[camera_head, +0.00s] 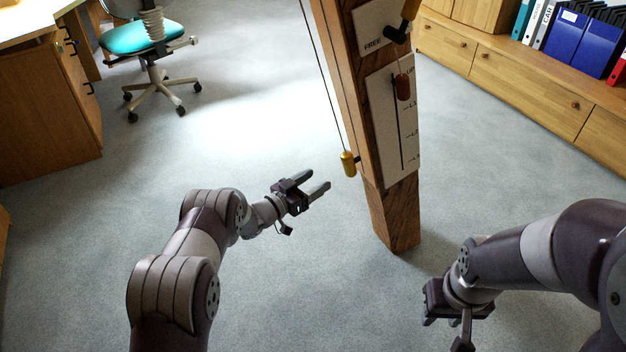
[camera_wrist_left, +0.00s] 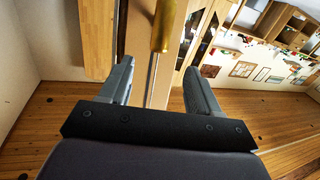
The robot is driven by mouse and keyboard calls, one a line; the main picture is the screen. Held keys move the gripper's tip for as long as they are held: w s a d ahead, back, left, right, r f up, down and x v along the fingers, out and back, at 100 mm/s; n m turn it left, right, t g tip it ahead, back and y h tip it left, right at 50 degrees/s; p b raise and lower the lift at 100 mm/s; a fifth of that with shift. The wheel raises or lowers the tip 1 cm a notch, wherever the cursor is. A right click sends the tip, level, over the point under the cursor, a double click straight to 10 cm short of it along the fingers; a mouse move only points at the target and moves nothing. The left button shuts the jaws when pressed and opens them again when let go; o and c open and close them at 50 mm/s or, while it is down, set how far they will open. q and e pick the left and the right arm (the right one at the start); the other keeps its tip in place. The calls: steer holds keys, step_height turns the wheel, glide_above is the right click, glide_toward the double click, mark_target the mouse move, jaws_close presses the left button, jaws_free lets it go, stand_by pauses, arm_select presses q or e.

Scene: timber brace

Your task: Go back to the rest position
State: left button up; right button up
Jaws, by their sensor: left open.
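My left gripper (camera_head: 318,180) is open and empty, held above the floor to the left of a timber post (camera_head: 394,218). Its two fingers also show spread apart in the left wrist view (camera_wrist_left: 163,85). A brass-coloured weight (camera_head: 348,163) hangs on a thin cord just beyond the fingertips, apart from them. In the left wrist view the brass piece (camera_wrist_left: 164,25) appears beyond the gap between the fingers. My right gripper (camera_head: 447,325) points down at the lower right, its fingers partly cut off by the frame edge.
The post carries a "FREE" plate (camera_head: 373,38), a black and yellow lever (camera_head: 396,34) and a scale plate (camera_head: 383,125) with a red slider (camera_head: 403,87). A desk (camera_head: 45,105) and teal chair (camera_head: 135,38) stand left, a low cabinet (camera_head: 520,80) right. Floor between is clear.

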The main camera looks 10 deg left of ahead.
arm_select(q)
steer(key=s+a+f+n+g+y, duration=0.4)
steer(key=a+f+y, duration=0.45)
steer(key=f, duration=0.25)
steer(key=s+a+r+n+g+y, duration=0.1)
steer(key=s+a+r+g+y, duration=0.15)
steer(key=s, duration=0.45)
steer(key=s+a+r+g+y, duration=0.1)
steer(key=s+g, duration=0.2)
steer(key=s, duration=0.3)
steer(key=s+d+r+n+g, duration=0.1)
steer(key=s+r+g, duration=0.1)
steer(key=s+r, duration=0.7)
steer(key=s+d+r+n+g, duration=0.15)
steer(key=s+r, duration=0.25)
steer(key=s, duration=0.9)
step_height(320, 180, up, 40)
steer(key=w+t+p, duration=0.1)
steer(key=p, duration=3.6)
steer(key=shift+a+f+p, duration=0.15)
steer(key=shift+a+p, duration=0.05)
steer(key=shift+p, duration=0.1)
